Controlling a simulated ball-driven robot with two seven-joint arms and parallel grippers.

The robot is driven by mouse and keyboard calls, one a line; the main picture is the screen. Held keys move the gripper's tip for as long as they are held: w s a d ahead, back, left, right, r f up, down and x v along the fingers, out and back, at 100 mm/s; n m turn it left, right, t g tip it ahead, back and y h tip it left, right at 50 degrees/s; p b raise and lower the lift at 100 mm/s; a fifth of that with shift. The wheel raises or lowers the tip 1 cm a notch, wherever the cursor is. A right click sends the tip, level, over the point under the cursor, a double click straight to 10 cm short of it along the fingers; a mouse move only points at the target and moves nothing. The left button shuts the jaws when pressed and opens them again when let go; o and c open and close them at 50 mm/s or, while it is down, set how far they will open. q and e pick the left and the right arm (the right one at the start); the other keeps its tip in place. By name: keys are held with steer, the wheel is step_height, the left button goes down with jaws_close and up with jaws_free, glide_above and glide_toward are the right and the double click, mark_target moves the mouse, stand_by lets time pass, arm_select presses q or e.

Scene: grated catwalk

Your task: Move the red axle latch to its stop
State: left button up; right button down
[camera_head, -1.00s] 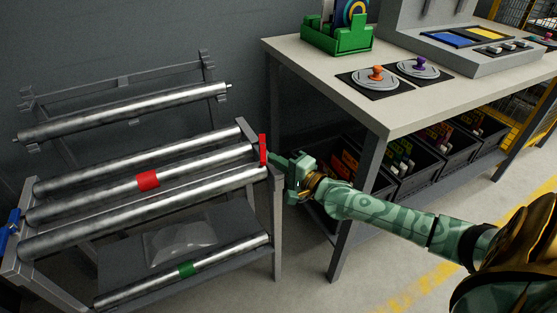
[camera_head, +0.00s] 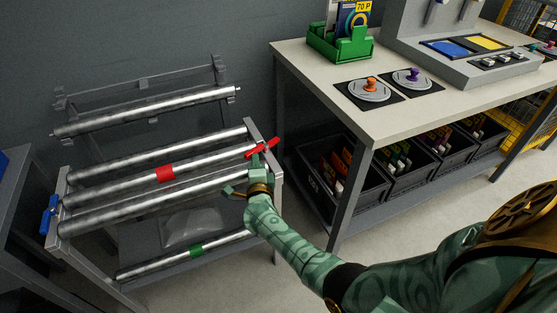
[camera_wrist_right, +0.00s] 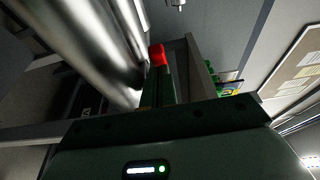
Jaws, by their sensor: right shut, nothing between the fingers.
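The red axle latch (camera_head: 262,149) sits on the right end plate of the roller stand and lies nearly level, tilted a little up to the right. In the right wrist view a red part of it (camera_wrist_right: 157,54) shows just past my fingertips. My right gripper (camera_head: 256,163) is shut and empty, just below the latch in the head view. I cannot tell whether the fingers touch it. The fingers also show in the wrist view (camera_wrist_right: 160,82). The red-banded roller (camera_head: 165,173) runs toward the latch. My left gripper is out of view.
A blue latch (camera_head: 48,214) is at the stand's left end. A green-banded roller (camera_head: 196,251) lies low, and another roller (camera_head: 150,110) rests at the back. The workbench (camera_head: 310,62) stands to the right, with black bins (camera_head: 345,190) beneath. Open floor lies in front of the bench.

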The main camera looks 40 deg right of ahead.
steer(key=shift+w+a+b, duration=0.2)
steer(key=shift+w+a, duration=0.05)
steer(key=shift+w, duration=0.25)
steer(key=shift+w+a+b, duration=0.15)
steer(key=shift+w+a, duration=0.1)
steer(key=shift+w, duration=0.35)
